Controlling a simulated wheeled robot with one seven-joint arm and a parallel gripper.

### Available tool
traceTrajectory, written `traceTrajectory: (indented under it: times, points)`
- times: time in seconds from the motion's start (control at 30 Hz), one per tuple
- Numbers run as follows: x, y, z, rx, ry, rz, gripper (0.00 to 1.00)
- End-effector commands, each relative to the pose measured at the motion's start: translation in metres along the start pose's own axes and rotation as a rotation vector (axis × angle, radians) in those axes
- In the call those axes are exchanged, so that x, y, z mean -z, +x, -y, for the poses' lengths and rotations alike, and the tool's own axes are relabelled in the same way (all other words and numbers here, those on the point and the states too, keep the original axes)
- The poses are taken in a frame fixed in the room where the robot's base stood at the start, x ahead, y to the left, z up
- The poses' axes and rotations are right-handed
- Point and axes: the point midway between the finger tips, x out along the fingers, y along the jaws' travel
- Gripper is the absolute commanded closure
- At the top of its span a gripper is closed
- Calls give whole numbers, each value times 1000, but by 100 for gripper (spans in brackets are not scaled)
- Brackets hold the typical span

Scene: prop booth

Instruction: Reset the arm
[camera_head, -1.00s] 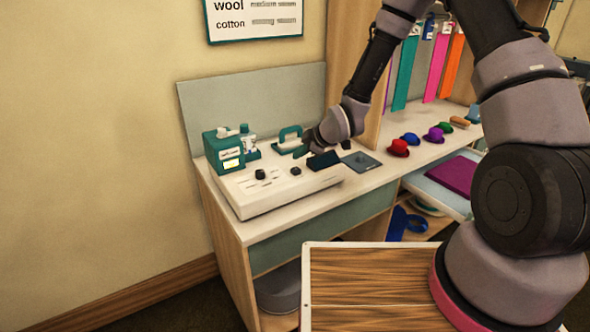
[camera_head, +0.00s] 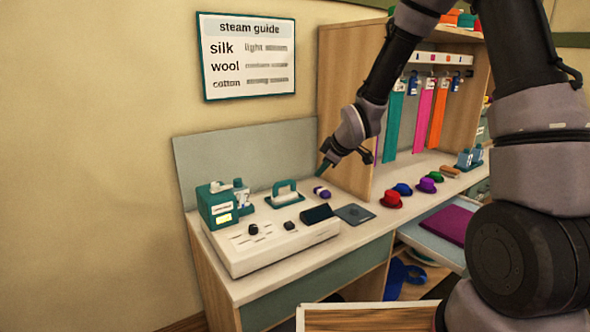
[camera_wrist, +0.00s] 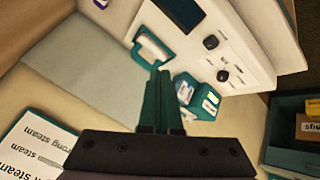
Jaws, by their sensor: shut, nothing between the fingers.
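My gripper (camera_head: 324,168) hangs above the back of the counter, beside the left edge of the shelf cabinet. Its two teal fingers are together and hold nothing; they also show shut in the wrist view (camera_wrist: 160,85). Below it on the counter (camera_head: 250,289) lies a small purple and white item (camera_head: 321,192). The gripper is clear of the counter and touches nothing that I can see.
A white control unit (camera_head: 270,252) with knobs, a teal dispenser (camera_head: 215,208) and a teal-handled tool (camera_head: 285,194) stand on the counter. Small coloured hats (camera_head: 391,200) sit to the right. A steam guide sign (camera_head: 247,57) hangs above. Ribbons (camera_head: 424,105) hang in the cabinet.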

Motion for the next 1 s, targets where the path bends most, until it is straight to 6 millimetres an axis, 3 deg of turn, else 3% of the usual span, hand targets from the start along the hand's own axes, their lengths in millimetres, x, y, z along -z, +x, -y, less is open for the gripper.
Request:
traceTrajectory:
  times: [0.03,0.1,0.3,0.47,0.6,0.8,1.0]
  points:
    - [-2,-28,-15,-29,63,26,100]
    - [-9,-61,-28,-56,166,63,100]
    - [-28,-160,-47,-134,488,133,100]
    - [-44,-236,-41,-185,766,150,100]
    - [-56,-298,-23,-209,1019,137,100]
    - [-70,-362,16,-200,1332,95,100]
    - [-75,-389,40,-174,1490,69,100]
